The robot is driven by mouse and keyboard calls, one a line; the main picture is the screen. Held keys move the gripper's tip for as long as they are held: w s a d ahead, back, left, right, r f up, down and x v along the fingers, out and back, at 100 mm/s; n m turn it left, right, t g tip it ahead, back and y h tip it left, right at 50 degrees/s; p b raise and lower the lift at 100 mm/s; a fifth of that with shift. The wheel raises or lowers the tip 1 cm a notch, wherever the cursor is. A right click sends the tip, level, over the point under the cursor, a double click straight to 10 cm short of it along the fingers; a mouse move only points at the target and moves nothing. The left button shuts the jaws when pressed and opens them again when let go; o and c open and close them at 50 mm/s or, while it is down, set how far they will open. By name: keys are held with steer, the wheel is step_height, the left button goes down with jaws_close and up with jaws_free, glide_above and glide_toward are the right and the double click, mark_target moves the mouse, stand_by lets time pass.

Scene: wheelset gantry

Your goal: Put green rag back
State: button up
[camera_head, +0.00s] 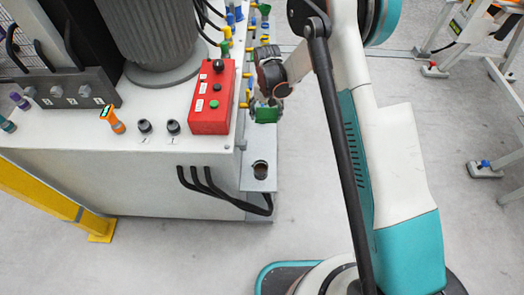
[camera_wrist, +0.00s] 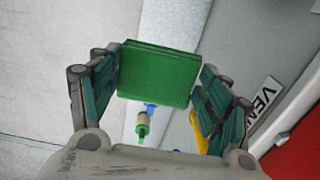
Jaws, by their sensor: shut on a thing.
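The green rag (camera_head: 266,115) looks like a flat green folded block. My gripper (camera_head: 265,103) is shut on it and holds it beside the right edge of the white cabinet top, just right of the red control box. In the wrist view the rag (camera_wrist: 158,75) sits between the two fingers of my gripper (camera_wrist: 160,62), with its broad face towards the camera. I cannot tell whether the rag touches anything besides the fingers.
The white cabinet (camera_head: 90,165) carries the red control box (camera_head: 210,100) and an orange handheld tool (camera_head: 112,119). A small side shelf (camera_head: 258,185) holds a dark cup (camera_head: 260,169), with black cables below. Coloured fittings line the cabinet's right edge. White frames stand at the right.

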mark_target(261, 113)
steer(key=f, duration=0.1)
steer(key=a+f, duration=0.1)
steer(key=f, duration=0.1)
steer(key=shift+w+a+f+b, duration=0.1)
steer(key=shift+a+f+b, duration=0.2)
steer(key=shift+a+f, duration=0.1)
step_height(261, 113, down, 14)
steer(key=b, duration=0.4)
steer(key=shift+r+b, duration=0.1)
steer(key=shift+b, duration=0.25)
steer(key=shift+f+b, duration=0.8)
steer(key=shift+f, duration=1.55)
steer(key=shift+f, duration=0.1)
steer(key=o, duration=1.1)
step_height(261, 113, up, 12)
steer(key=p, duration=0.4)
steer(key=shift+r, duration=0.2)
